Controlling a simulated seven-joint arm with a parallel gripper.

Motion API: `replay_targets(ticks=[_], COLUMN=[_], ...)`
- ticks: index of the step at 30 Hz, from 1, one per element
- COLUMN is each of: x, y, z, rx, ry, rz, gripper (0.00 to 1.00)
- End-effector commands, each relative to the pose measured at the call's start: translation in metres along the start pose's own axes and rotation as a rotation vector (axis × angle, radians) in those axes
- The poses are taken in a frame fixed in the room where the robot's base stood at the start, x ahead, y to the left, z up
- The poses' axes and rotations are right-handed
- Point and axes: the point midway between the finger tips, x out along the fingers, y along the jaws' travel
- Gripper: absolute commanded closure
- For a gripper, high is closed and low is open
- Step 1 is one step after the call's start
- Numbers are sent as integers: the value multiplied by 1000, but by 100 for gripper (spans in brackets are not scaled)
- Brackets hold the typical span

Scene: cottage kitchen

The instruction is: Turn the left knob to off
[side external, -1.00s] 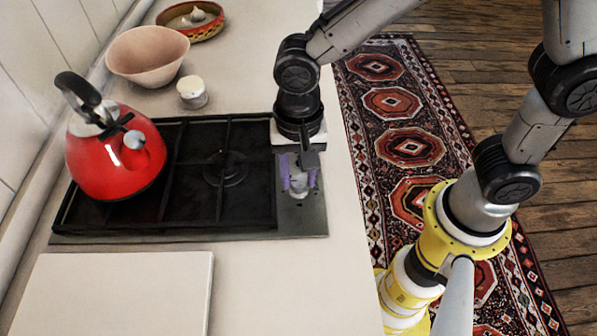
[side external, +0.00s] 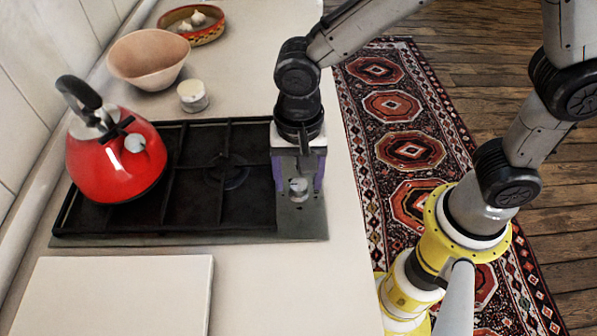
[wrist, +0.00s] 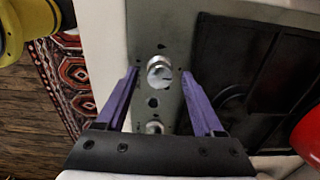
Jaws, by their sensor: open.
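The stove's control panel (side external: 309,222) is a grey metal strip along the right side of the hob. A silver knob (side external: 298,187) shows on it in the side view, low between my fingers. In the wrist view one round silver knob (wrist: 160,72) sits between my fingertips, with a gap on each side. A second knob (wrist: 154,127) lies closer to my palm, partly hidden. I cannot tell for sure which is the left one. My gripper (side external: 299,186) points down over the panel, open and empty, its purple fingers either side of the knob; it also shows in the wrist view (wrist: 160,76).
A red kettle (side external: 115,165) stands on the left of the black hob grate (side external: 195,210). A pale board (side external: 125,295) lies in front; a white jar (side external: 193,96) and pink bowl (side external: 148,58) stand behind.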

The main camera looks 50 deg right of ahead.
Motion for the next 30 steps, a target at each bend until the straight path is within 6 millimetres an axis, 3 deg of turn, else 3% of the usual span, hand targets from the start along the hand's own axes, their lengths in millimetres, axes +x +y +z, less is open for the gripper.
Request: replay_targets(ticks=[4, 8, 21, 30], x=[-7, -27, -116, -138], y=[0, -1, -1, 0], z=[0, 0, 0, 0], rx=[-1, 0, 0, 0], ry=[0, 1, 1, 0], rz=[-1, -5, -5, -1], gripper=[31, 31, 31, 31])
